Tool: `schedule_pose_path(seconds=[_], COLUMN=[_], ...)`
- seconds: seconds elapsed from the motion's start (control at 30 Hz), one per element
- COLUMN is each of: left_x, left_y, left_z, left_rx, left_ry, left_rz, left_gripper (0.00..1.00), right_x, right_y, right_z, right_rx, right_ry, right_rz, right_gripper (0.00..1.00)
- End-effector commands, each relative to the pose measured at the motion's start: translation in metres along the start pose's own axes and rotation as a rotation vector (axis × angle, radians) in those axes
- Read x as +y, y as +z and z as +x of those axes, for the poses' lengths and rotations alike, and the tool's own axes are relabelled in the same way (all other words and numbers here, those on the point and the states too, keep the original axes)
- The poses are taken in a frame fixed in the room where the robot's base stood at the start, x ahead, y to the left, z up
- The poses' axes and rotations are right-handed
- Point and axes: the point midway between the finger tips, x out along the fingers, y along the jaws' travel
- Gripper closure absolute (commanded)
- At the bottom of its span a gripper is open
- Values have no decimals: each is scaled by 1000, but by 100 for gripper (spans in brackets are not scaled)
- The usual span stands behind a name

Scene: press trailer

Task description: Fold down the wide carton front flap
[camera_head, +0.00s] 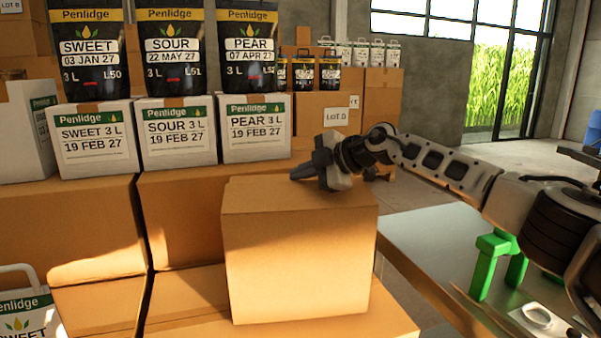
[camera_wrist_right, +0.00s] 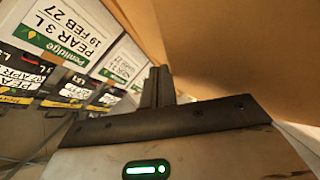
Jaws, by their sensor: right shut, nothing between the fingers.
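The wide brown carton (camera_head: 297,265) stands on larger brown boxes in the middle of the head view. Its top (camera_head: 265,192) looks covered by a flat panel; I cannot tell the front flap apart from the other flaps. My right gripper (camera_head: 302,174) is at the far right part of the carton's top, with its fingers pointing left. In the right wrist view its fingers (camera_wrist_right: 158,88) are shut with nothing between them. A brown carton panel (camera_wrist_right: 235,50) fills the right of that view, close beside the fingers; contact cannot be told. My left gripper is out of view.
White Penlidge boxes (camera_head: 178,135) with black pouches (camera_head: 172,50) on top stand in a row behind the carton. A metal table (camera_head: 430,240) with a green stand (camera_head: 490,265) is at the right. A white Penlidge bag (camera_head: 28,310) is at lower left.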

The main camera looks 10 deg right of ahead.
Motion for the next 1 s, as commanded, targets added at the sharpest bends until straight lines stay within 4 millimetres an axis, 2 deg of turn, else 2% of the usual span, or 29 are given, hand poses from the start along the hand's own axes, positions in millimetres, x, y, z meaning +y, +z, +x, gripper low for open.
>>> schedule_pose_path(seconds=[0.57,0.77,0.8,0.87,1.0], left_x=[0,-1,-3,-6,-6], left_y=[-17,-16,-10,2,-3], left_z=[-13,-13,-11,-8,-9], left_rx=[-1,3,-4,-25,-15], left_ry=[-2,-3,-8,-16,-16], left_rz=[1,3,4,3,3], left_gripper=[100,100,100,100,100], right_x=[13,12,12,18,34], right_y=[-8,-7,-7,-6,-4], right_z=[-7,-7,-7,-14,-36], right_rx=[1,0,0,0,5], right_ry=[0,0,0,3,1], right_rz=[0,0,0,-1,-4], right_gripper=[100,100,100,100,100])
